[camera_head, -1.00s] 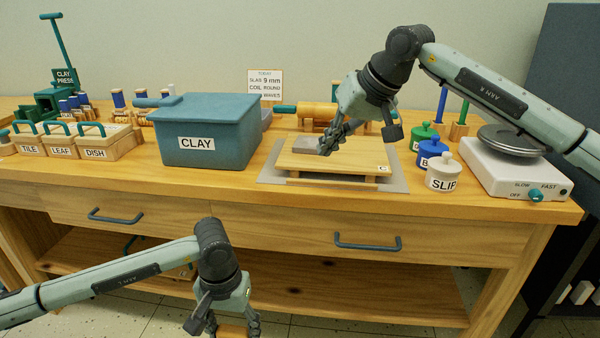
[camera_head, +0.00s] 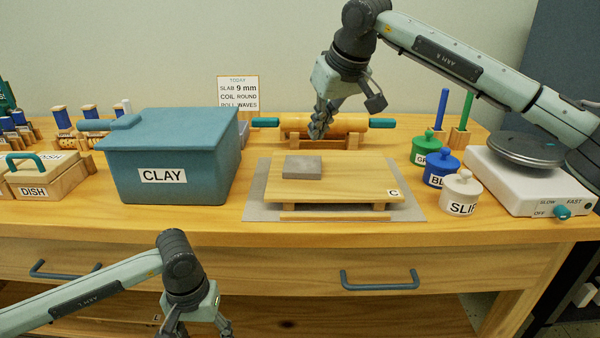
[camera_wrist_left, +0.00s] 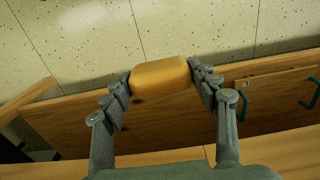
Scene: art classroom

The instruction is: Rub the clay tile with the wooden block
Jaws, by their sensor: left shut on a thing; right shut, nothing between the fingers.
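The clay tile (camera_head: 302,167) is a flat grey slab lying on the left rear part of a wooden board (camera_head: 350,187). The wooden block (camera_wrist_left: 161,72), orange-tan with rounded edges, is between the fingers of my left gripper (camera_wrist_left: 160,78) in the left wrist view. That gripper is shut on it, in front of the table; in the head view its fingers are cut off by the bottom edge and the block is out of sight. My right gripper (camera_head: 318,130) is shut and empty, behind the tile and in front of the rolling pin (camera_head: 350,124), apart from the tile.
A blue CLAY bin (camera_head: 175,165) stands left of the board. Green (camera_head: 427,150), blue (camera_head: 441,170) and white SLIP (camera_head: 462,193) jars stand right of it, then a white wheel unit (camera_head: 520,185). The table's front strip is clear. Drawer handles (camera_head: 380,281) stick out below.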

